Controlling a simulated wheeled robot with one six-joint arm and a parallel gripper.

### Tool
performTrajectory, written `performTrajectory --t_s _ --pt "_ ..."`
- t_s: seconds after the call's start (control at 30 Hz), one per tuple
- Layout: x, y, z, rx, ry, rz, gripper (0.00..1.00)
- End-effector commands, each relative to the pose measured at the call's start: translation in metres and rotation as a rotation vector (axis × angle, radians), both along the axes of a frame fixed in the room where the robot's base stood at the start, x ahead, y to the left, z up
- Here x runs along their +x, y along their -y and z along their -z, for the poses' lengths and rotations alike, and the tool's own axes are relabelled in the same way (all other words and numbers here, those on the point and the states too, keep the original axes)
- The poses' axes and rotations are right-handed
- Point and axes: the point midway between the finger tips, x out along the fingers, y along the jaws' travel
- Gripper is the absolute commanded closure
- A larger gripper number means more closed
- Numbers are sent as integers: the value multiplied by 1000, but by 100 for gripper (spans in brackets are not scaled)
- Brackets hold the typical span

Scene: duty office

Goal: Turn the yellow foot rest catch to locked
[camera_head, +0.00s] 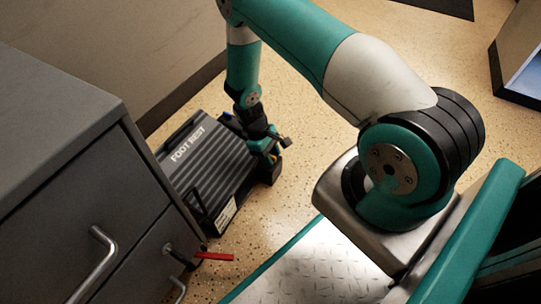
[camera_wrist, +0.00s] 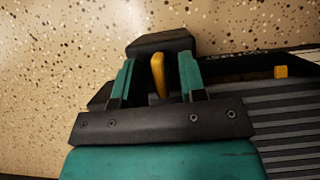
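The foot rest (camera_head: 190,165) is a dark grey ribbed panel marked FOOT REST, lying on the floor beside the cabinet; its ribs also show at the right of the wrist view (camera_wrist: 290,115). The yellow catch (camera_wrist: 158,76) is a short lever near a dark block at the foot rest's edge. My gripper (camera_wrist: 160,72) is open, with its teal fingers on either side of the catch. A gap shows at the left finger; contact at the right finger is unclear.
A grey drawer cabinet (camera_head: 60,125) with metal handles stands at left. A red lever (camera_head: 214,256) sticks out near its lower drawer. Speckled floor (camera_head: 285,190) is clear to the right of the foot rest.

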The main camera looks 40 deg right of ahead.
Motion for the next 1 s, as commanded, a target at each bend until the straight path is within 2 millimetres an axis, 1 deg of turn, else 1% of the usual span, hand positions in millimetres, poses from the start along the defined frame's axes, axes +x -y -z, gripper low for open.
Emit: performTrajectory --t_s 0.07,0.1,0.17,0.2,0.23,0.47,0.63,0.77,1.0 --pt "0 0 0 0 0 0 62" --pt "0 0 0 0 0 0 71" --pt "0 0 0 0 0 0 85" --pt "0 0 0 0 0 0 94" --pt "0 0 0 0 0 0 100" --pt "0 0 -1 0 0 7 100" --pt "1 0 -2 1 1 50 100" --pt "1 0 -3 1 1 119 100" --pt "1 0 -5 1 1 318 100"
